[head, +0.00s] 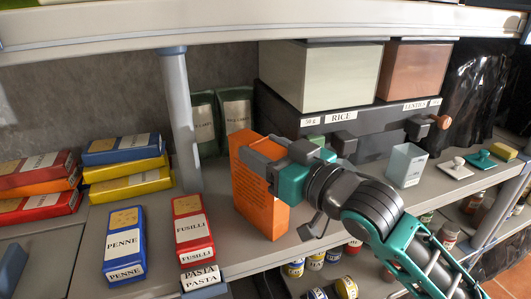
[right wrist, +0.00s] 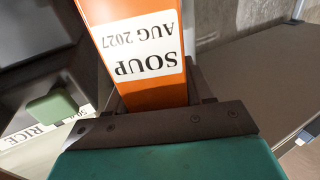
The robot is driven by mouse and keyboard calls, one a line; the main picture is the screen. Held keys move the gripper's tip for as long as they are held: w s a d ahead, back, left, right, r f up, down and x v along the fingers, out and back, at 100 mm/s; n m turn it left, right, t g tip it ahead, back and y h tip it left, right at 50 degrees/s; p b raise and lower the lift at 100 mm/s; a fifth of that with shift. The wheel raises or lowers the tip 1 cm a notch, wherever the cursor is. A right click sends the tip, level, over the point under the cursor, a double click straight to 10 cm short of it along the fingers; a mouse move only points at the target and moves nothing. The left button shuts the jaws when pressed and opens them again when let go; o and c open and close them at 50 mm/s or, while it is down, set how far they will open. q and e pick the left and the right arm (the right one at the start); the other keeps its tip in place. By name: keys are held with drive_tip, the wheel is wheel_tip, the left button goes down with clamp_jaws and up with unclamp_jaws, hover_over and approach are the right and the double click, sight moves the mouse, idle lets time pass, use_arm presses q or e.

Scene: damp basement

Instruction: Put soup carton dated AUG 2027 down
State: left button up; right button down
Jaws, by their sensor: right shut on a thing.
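The orange soup carton (head: 256,195) is upright over the middle of the grey shelf board (head: 335,199). My right gripper (head: 262,158), reaching in from the right, is shut on the carton's upper part. I cannot tell whether the carton's base touches the board. In the right wrist view the carton (right wrist: 150,85) sits between the dark fingers, and its white label reads SOUP, AUG 2027, upside down. My left gripper is not in view.
A red fusilli box (head: 193,228) and a blue penne box (head: 126,243) lie left of the carton. Green packets (head: 237,112) stand behind, near a post (head: 180,115). A dark rack with rice and lentils bins (head: 320,75) stands behind right. A pale cup (head: 406,165) is further right.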

drive_tip(key=shift+r, duration=0.1)
drive_tip(key=shift+c, duration=2.2)
unclamp_jaws()
drive_tip(key=shift+s+d, duration=0.1)
drive_tip(key=v, duration=1.1)
drive_tip(key=shift+s+d+b, duration=0.25)
drive_tip(key=shift+s+b, duration=0.05)
drive_tip(key=shift+b, duration=0.05)
